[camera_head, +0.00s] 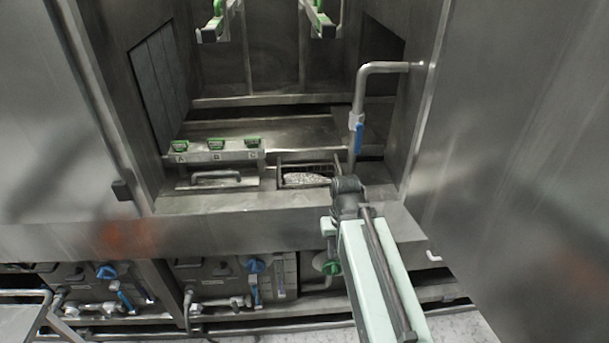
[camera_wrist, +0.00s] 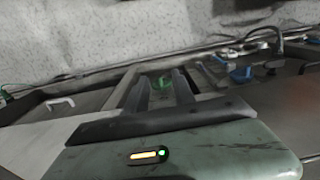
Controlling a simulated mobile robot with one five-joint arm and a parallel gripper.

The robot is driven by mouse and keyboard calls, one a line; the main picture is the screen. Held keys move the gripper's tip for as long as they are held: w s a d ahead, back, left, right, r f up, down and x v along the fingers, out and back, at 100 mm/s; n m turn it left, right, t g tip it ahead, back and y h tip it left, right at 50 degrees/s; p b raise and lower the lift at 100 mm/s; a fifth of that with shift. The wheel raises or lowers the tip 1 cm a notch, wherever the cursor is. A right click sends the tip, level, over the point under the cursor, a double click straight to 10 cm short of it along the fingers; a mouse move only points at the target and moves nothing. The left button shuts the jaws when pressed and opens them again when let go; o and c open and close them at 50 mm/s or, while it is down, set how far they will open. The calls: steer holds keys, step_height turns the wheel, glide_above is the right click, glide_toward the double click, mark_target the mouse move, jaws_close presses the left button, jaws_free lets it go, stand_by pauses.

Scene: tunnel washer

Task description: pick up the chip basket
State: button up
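The chip basket (camera_head: 307,178) appears to be the dark, rectangular wire-framed basket in the washer's ledge, with pale grey contents in it. It is just left of the dark joint of my arm in the head view. I cannot make it out in the wrist view. My gripper (camera_wrist: 161,78) shows in the wrist view with two dark fingers apart and nothing held between them. A green part lies beyond the fingers.
A bent pipe with a blue-handled valve (camera_head: 359,136) hangs close to the basket's right. A panel with green-topped parts marked A, B, C (camera_head: 216,152) and a bar handle (camera_head: 217,177) stand to the left. Pipes and blue knobs (camera_head: 256,265) fill the space under the ledge.

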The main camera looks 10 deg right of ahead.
steer(key=shift+d, duration=0.25)
